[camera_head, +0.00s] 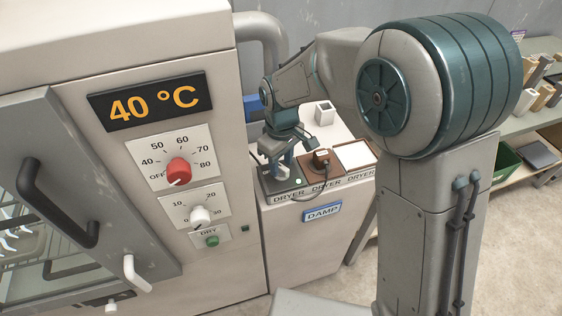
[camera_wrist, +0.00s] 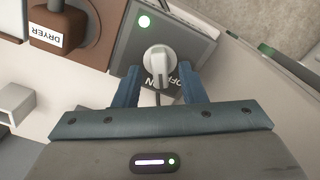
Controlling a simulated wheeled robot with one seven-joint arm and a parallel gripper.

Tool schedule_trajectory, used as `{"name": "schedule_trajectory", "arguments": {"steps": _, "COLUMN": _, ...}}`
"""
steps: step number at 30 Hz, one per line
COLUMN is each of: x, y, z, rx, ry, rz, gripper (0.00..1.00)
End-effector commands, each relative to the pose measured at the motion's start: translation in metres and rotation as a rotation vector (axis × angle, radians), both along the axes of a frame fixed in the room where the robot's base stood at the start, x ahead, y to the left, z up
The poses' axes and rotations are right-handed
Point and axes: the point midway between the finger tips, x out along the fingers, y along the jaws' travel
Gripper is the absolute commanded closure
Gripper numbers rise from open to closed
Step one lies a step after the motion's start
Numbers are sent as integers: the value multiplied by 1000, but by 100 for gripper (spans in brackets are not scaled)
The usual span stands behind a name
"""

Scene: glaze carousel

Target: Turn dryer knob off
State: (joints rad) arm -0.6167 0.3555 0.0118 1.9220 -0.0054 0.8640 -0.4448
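The dryer knob (camera_wrist: 158,62) is pale grey with a raised grip bar, on a dark grey panel (camera_wrist: 122,55) in the wrist view. ON and OFF lettering shows beside the knob, partly covered; the bar's low end lies near the ON lettering. My gripper (camera_wrist: 160,82) is open, its two blue fingers apart on either side of the knob's near side, with nothing gripped. I cannot tell whether they touch it. In the head view my gripper (camera_head: 279,170) is over the dark panel (camera_head: 287,186) at the counter's left end.
A brown block marked DRYER (camera_wrist: 60,25) sits beside the panel on a brown plate. A tall cabinet stands at left with a 40 °C display (camera_head: 151,101), red knob (camera_head: 179,171) and white knob (camera_head: 200,215). A small pale open box (camera_head: 324,113) stands behind the panels.

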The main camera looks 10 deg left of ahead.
Motion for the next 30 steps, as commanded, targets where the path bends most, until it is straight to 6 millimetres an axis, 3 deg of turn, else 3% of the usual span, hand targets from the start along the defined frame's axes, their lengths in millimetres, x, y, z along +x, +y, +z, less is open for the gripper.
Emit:
{"name": "schedule_trajectory", "arguments": {"steps": 11, "x": 0, "y": 0, "z": -6, "rx": 0, "ry": 0, "rz": -1, "gripper": 63}}
{"name": "schedule_trajectory", "arguments": {"steps": 15, "x": 0, "y": 0, "z": -6, "rx": 0, "ry": 0, "rz": -1, "gripper": 100}}
{"name": "schedule_trajectory", "arguments": {"steps": 30, "x": 0, "y": 0, "z": -6, "rx": 1, "ry": 0, "rz": 86, "gripper": 100}}
